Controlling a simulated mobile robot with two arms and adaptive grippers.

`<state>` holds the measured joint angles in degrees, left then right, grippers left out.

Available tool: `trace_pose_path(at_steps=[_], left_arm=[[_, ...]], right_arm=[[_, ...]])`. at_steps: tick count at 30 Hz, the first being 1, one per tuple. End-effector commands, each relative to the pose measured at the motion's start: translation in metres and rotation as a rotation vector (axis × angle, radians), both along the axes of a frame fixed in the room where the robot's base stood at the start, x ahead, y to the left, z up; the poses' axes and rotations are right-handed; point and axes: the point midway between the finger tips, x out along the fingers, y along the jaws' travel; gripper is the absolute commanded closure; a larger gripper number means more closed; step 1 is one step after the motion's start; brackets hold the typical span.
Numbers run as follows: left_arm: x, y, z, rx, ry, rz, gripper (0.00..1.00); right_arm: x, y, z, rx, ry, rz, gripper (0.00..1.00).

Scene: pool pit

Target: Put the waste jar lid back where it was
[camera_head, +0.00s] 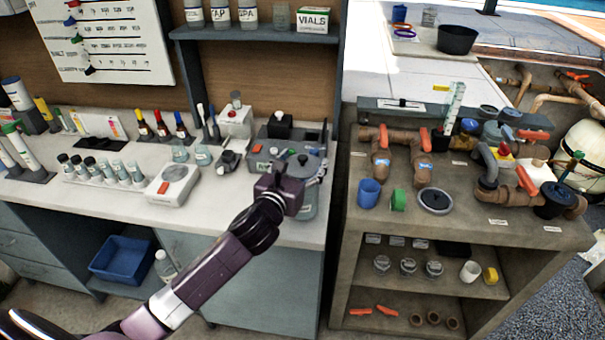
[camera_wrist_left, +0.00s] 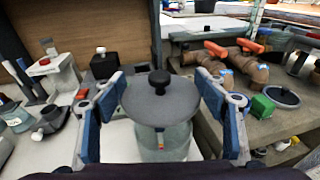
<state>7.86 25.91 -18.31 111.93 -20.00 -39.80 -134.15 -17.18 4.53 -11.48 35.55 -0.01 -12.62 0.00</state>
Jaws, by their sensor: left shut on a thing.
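The waste jar lid (camera_wrist_left: 140,103) is a round grey disc with a black knob. It is level over the mouth of the clear glass waste jar (camera_wrist_left: 166,143) in the left wrist view. I cannot tell whether it rests on the rim or is slightly above. My left gripper (camera_wrist_left: 158,92) is shut on the lid, one blue-padded finger at each side of its edge. In the head view the left gripper (camera_head: 308,176) is at the right end of the white counter, partly hiding the lid (camera_head: 303,164) and the jar (camera_head: 309,208). My right gripper is not in view.
A grey test station (camera_head: 268,150) stands just behind the jar. A white scale (camera_head: 172,185) and several vials (camera_head: 100,170) stand to the left. The stone bench (camera_head: 480,225) at right holds pipes, a blue cup (camera_head: 369,192) and a dark round lid (camera_head: 435,201).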

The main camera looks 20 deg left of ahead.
Motion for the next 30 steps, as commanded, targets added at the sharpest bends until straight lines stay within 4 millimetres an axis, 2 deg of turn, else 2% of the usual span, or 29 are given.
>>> trace_pose_path(at_steps=[3,7,26,27,30], left_arm=[[-0.001,-0.001,-0.023,-0.003,0.007,0.001,0.58],[-0.001,0.0,-0.037,-0.001,0.004,0.001,0.58],[0.0,0.0,-0.049,0.002,0.003,0.0,0.58],[0.0,0.0,-0.049,0.001,0.002,0.0,0.32],[-0.001,0.0,-0.049,0.0,0.003,0.0,0.21]], right_arm=[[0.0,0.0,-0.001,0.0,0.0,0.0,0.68],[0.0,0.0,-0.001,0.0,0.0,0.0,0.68],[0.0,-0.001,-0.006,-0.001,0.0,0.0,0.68],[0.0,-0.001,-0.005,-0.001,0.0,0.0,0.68],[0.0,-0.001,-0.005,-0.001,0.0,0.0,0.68]])
